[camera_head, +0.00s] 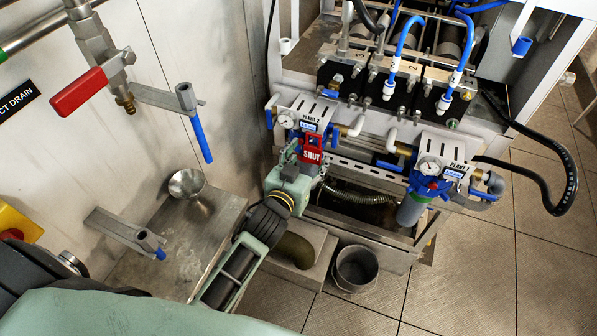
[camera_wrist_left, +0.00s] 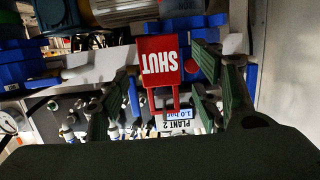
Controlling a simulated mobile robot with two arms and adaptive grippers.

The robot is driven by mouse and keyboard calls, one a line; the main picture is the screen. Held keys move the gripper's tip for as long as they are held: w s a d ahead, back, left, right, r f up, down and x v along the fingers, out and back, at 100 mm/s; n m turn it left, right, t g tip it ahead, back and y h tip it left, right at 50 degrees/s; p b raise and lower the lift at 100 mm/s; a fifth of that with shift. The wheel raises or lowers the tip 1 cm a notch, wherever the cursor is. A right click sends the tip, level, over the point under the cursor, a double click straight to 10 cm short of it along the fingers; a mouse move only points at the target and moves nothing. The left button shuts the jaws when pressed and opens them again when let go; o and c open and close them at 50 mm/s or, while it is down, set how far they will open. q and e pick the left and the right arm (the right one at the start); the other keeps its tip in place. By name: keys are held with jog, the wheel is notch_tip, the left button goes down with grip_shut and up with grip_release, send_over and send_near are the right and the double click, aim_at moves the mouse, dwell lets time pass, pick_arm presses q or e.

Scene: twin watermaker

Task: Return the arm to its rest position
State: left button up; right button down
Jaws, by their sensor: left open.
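My left arm (camera_head: 235,260) reaches up from the lower left in the head view. Its gripper (camera_head: 298,152) is at the PLANT 2 panel (camera_head: 300,113), just in front of the red SHUT tag (camera_head: 312,150). In the left wrist view the green fingers stand apart, with the tag (camera_wrist_left: 159,58) showing between them, upside down. The tag appears to hang on the panel; I cannot tell whether a finger touches it. The gripper is open. My right gripper is not in view.
The PLANT 1 panel (camera_head: 445,168) with a blue valve stands to the right. A red-handled valve (camera_head: 80,92) and a blue-handled pipe (camera_head: 200,135) stick out from the left wall. A grey bucket (camera_head: 355,268) stands on the floor.

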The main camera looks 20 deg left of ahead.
pick_arm(q)
jog(key=v, duration=0.9)
jog(key=s+f+m+g+b, duration=0.1)
jog(key=s+f+g, duration=0.25)
jog(key=f, duration=0.95)
jog(key=s+f+g+b, duration=0.2)
jog(key=s+f, duration=0.3)
jog(key=f, duration=0.7)
jog(key=s+f+m+g+b, duration=0.15)
jog(key=s+f, duration=0.25)
jog(key=f, duration=0.9)
jog(key=s+a+f+g+b, duration=0.1)
jog(key=s+a+f+g, duration=0.2)
jog(key=s+f, duration=0.7)
jog(key=s+a+f+g+b, duration=0.1)
jog(key=s+a+f+g, duration=0.2)
jog(key=s+f, duration=0.7)
jog(key=s+g, duration=0.1)
jog(key=s, duration=0.7)
jog(key=shift+g+y, duration=0.3)
